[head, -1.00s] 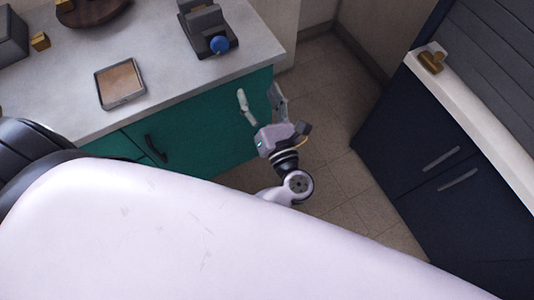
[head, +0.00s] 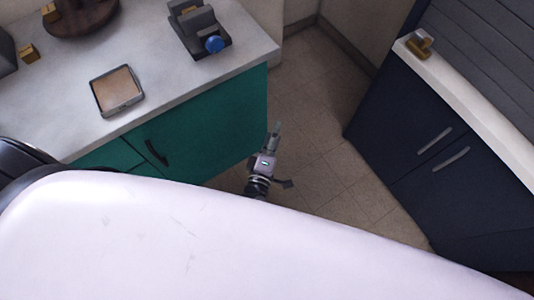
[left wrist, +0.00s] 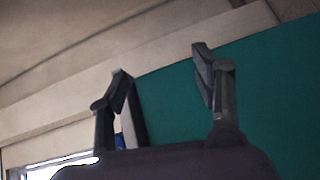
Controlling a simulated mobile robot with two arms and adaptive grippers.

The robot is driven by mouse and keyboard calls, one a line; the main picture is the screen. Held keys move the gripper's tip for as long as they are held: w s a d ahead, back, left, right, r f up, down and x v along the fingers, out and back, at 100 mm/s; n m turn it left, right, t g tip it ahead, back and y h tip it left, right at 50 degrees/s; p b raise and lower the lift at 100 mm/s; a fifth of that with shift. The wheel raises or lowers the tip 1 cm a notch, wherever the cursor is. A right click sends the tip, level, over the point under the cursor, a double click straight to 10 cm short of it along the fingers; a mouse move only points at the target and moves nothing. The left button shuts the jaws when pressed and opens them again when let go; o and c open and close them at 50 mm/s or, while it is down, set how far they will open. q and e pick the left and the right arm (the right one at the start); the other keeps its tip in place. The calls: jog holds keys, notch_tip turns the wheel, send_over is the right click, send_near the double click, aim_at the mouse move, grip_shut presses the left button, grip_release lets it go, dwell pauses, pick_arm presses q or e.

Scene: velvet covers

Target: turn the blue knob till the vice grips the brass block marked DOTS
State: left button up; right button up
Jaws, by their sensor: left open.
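The grey vice (head: 199,30) stands near the back right of the white counter, with its blue knob (head: 214,44) facing the front. A small brass-coloured piece (head: 188,10) shows at the vice's top, by its jaws; I cannot tell how tightly it sits, and no DOTS mark is readable. My left gripper (head: 275,128) is open and empty, seen nearly edge-on, below counter height beside the green cabinet and well apart from the knob. In the left wrist view its two fingers (left wrist: 168,90) stand apart before the green panel. My right gripper is not in view.
A framed tan tray (head: 118,90) lies on the counter (head: 165,95). Brass blocks sit at the left (head: 28,53) and on a round brown board (head: 85,22). A brass object (head: 418,43) lies on the right ledge. The floor between the cabinets is clear.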

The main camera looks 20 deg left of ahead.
pick_arm(q)
jog(key=s+f+m+g+h, duration=0.2)
jog(key=s+f+m, duration=0.1)
jog(key=f, duration=0.4)
jog(key=shift+s+a+f+m, duration=0.15)
jog(key=shift+a+m, duration=0.1)
jog(key=shift+m, duration=0.45)
jog(key=s+a+f+m+g, duration=0.4)
jog(key=s+f+m+g, duration=0.35)
jog(key=s+f, duration=0.7)
jog(key=s+a+f+m+g, duration=0.3)
jog(key=s+a+f, duration=0.2)
jog(key=s, duration=0.4)
jog(key=s+a+f+m+g+y+p, duration=0.1)
jog(key=s+a+f+m+g, duration=0.3)
jog(key=s, duration=0.5)
jog(key=shift+s+a+f+y, duration=0.3)
jog(key=shift+s+a+f, duration=0.1)
jog(key=shift+f, duration=0.25)
